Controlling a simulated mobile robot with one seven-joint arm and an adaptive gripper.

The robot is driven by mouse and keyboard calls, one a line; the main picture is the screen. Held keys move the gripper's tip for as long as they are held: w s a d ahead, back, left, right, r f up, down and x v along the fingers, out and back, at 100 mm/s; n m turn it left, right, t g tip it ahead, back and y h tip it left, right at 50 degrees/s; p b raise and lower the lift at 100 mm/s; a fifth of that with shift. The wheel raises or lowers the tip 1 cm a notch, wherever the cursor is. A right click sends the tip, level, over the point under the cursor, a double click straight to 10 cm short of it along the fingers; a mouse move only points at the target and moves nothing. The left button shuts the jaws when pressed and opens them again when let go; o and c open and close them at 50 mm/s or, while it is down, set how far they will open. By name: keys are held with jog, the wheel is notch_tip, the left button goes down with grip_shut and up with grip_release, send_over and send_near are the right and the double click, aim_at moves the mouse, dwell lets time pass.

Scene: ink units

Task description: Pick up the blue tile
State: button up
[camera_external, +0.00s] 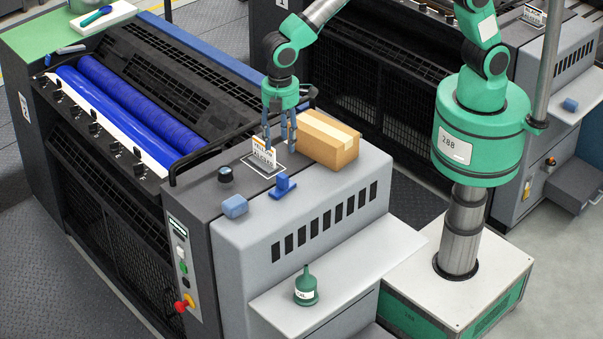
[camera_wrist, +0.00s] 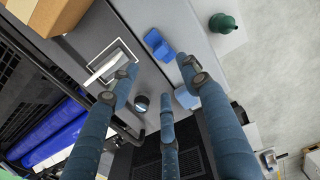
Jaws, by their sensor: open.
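A light-blue rounded block (camera_external: 235,206), the most tile-like blue thing, lies on the grey machine top near its front edge. In the wrist view the block (camera_wrist: 183,98) is partly hidden behind a finger. A darker blue piece with an upright part (camera_external: 283,186) stands to its right; it also shows in the wrist view (camera_wrist: 157,42). My gripper (camera_external: 280,148) has several blue-grey fingers, spread and empty. It hangs above the machine top, behind both blue pieces in the external view. The fingers also show in the wrist view (camera_wrist: 160,88).
A white card (camera_external: 262,155) stands in an outlined square below my gripper. A cardboard box (camera_external: 325,140) is close on its right. A black knob (camera_external: 225,174) and a rail are to the left. A green bottle (camera_external: 306,289) stands on the lower shelf.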

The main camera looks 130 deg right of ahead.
aim_at(282, 175)
jog(key=shift+f, duration=4.3)
jog(key=shift+a+f+p, duration=0.1)
jog(key=shift+f+p, duration=0.3)
jog(key=shift+f, duration=2.2)
jog(key=shift+c, duration=0.2)
grip_shut()
